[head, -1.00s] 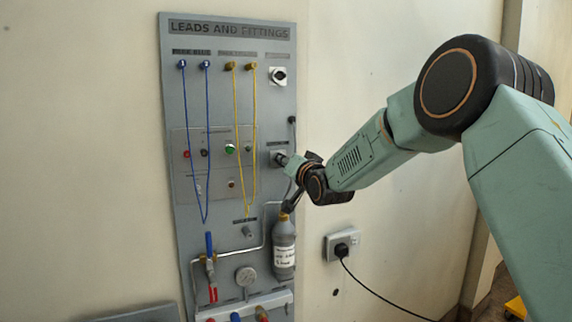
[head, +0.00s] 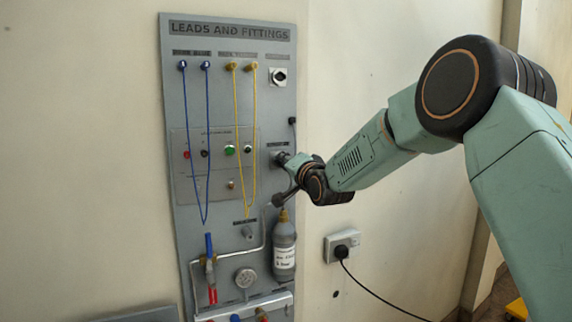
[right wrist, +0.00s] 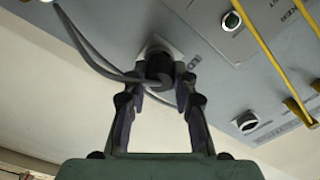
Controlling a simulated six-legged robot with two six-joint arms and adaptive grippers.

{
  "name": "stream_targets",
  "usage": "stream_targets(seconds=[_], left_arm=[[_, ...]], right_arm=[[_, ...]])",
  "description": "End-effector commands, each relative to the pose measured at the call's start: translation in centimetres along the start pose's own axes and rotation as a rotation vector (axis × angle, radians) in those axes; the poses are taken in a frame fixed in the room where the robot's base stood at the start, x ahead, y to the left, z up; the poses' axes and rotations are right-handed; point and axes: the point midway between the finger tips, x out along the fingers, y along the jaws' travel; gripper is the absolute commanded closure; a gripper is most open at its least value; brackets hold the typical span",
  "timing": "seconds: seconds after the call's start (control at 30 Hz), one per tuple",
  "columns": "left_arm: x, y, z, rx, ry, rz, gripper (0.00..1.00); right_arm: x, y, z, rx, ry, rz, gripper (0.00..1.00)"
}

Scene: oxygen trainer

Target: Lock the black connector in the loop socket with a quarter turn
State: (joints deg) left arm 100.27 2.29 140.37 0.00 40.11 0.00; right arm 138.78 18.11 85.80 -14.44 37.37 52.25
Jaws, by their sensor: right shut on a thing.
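The black connector (right wrist: 160,68) sits at the white-plated loop socket (right wrist: 153,50) on the grey board, with a dark cable looping off beside it. My right gripper (right wrist: 160,88) is shut on the connector, one finger on each side of it in the right wrist view. In the head view the right gripper (head: 286,178) is at the board's right edge, and its fingers and wrist cover most of the connector. The loop socket (head: 278,158) shows just behind the fingers. How far the connector is turned or seated cannot be told. My left gripper is not in view.
A grey bottle (head: 284,246) hangs just below the gripper. Blue leads (head: 207,140) and yellow leads (head: 253,130) hang to the left. A gauge (head: 245,278) and pipework are lower. A plugged wall outlet (head: 342,245) is at right.

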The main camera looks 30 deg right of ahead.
Motion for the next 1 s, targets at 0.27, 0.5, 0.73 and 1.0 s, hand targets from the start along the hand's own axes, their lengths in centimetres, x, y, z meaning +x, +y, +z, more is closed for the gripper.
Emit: stream_targets(seconds=[0.27,0.5,0.73,1.0], left_arm=[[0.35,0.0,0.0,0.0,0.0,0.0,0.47],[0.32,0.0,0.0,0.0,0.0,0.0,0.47],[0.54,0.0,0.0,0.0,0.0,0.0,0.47],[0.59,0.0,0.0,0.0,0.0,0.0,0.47]], right_arm=[[0.02,-0.03,-0.21,0.231,0.005,-0.003,1.0],[0.02,-0.04,-0.22,0.24,0.004,-0.002,1.0],[0.02,0.03,-0.2,0.385,0.005,-0.002,1.0],[0.01,0.05,-0.18,0.491,0.003,-0.001,0.61]])
